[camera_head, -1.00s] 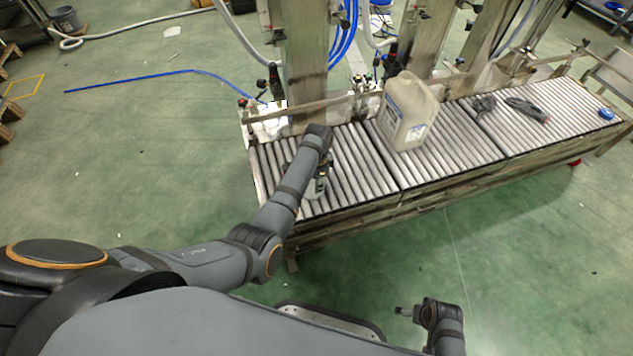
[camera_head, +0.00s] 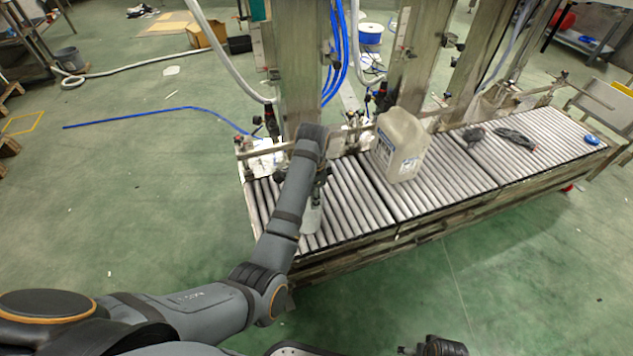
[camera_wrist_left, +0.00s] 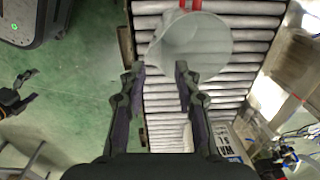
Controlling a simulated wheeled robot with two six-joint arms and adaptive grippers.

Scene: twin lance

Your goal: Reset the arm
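My left arm reaches over the near left end of the roller conveyor (camera_head: 345,215). My left gripper (camera_wrist_left: 160,72) is open in the left wrist view, with its two fingers apart. A pale, translucent container (camera_wrist_left: 200,48) with a red mark lies just beyond the fingertips; I cannot tell whether they touch it. In the head view, a whitish container (camera_head: 312,218) stands on the rollers beside my left forearm, partly hidden by it. My right gripper (camera_head: 405,350) is cut off at the bottom edge of the head view, so its state is unclear.
A large beige jug (camera_head: 402,145) stands on the conveyor's middle section. Dark items (camera_head: 513,138) and a blue object (camera_head: 592,140) lie farther right. Metal posts (camera_head: 300,70) and hoses rise behind the conveyor. The green floor (camera_head: 150,220) at left is mostly clear.

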